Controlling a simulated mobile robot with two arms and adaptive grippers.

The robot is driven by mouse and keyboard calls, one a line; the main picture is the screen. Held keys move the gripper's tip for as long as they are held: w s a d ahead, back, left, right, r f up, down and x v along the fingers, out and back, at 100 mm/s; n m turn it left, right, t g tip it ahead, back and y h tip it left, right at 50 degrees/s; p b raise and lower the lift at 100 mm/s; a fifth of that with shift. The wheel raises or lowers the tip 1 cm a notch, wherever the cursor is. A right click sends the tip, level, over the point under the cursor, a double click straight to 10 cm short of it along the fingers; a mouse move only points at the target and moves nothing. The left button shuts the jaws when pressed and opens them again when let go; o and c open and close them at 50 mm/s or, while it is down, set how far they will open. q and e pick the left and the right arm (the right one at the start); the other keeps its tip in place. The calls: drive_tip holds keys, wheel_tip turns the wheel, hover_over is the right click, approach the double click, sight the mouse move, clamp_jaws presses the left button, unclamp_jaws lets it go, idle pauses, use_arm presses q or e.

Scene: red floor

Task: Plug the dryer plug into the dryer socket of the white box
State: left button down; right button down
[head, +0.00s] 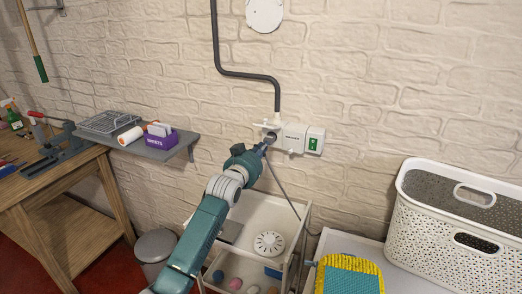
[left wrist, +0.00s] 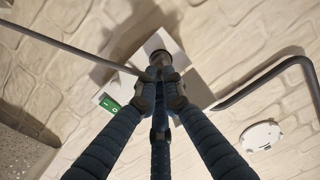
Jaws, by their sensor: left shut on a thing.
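The white box (head: 295,137) is fixed to the brick wall, with a green switch (head: 313,144) at its right end. My left gripper (head: 268,140) is at the left part of the box, reaching up from below. In the left wrist view my left gripper (left wrist: 161,88) is shut on the dark plug (left wrist: 160,59). The plug's head is against or very close to the white box (left wrist: 188,56); I cannot tell if it is seated. Its grey cord (head: 284,188) hangs down from the gripper. The socket face is hidden behind plug and fingers. My right gripper is out of view.
A dark conduit (head: 243,74) runs down the wall into the box. Below stand a white cart (head: 280,217) and, to the right, a white laundry basket (head: 405,205). A grey shelf (head: 175,151) and a wooden workbench (head: 60,185) are at left.

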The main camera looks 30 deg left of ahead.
use_arm(q)
drive_tip(key=shift+w+r, duration=0.15)
drive_tip(key=shift+w, duration=0.15)
drive_tip(key=c, duration=1.8)
unclamp_jaws()
drive_tip(key=shift+w, duration=0.2)
drive_tip(key=shift+s, duration=0.1)
drive_tip(key=s, duration=0.8)
drive_tip(key=s+d, duration=0.1)
drive_tip(key=s, duration=0.2)
drive_tip(key=shift+s+r, duration=0.4)
